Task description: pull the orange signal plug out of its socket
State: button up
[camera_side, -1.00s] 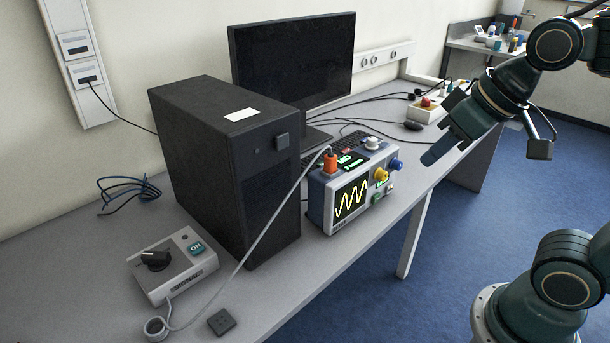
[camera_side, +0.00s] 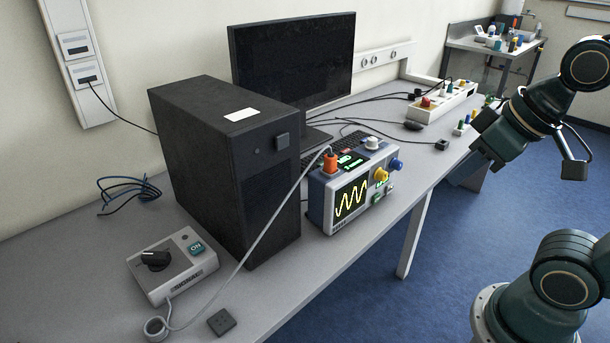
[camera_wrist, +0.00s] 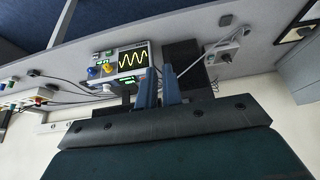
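The orange signal plug (camera_side: 330,162) stands upright in the top of the oscilloscope (camera_side: 345,198), at its left end, with a grey cable running from it. It looks seated in its socket, which it hides. My gripper (camera_side: 464,172) is at the right in the side view, beyond the table's front edge and well apart from the plug. In the wrist view the two blue fingers of my gripper (camera_wrist: 159,86) stand apart with a gap and nothing held.
A black computer tower (camera_side: 225,165) stands close left of the oscilloscope. The grey cable (camera_side: 265,232) slants past its front to a signal box (camera_side: 172,262). A monitor (camera_side: 292,65) stands behind. A power strip (camera_side: 445,102) and loose cables lie farther along the table.

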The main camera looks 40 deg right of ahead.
jog(key=o, duration=0.7)
jog(key=shift+w+r, duration=0.2)
jog(key=shift+o, duration=1)
jog(key=w+r+n+g+y, duration=0.1)
jog(key=w+r+n, duration=0.3)
jog(key=w, duration=0.5)
jog(key=shift+w+a+r, duration=0.35)
jog(key=shift+a+r, duration=0.1)
jog(key=shift+r, duration=0.15)
jog(key=w+d+n+g, duration=0.2)
jog(key=w+n, duration=0.3)
jog(key=w, duration=0.6)
jog(key=w+d+f+n+g, duration=0.2)
jog(key=w+d+f+n, duration=0.6)
jog(key=w+d+f, duration=0.3)
jog(key=w+d, duration=0.2)
jog(key=w, duration=0.2)
jog(key=shift+w+d+f+n+g+y, duration=0.15)
jog(key=shift+d+f+n+g+y, duration=0.15)
jog(key=shift+n+y, duration=0.1)
jog(key=shift+a+f, duration=0.2)
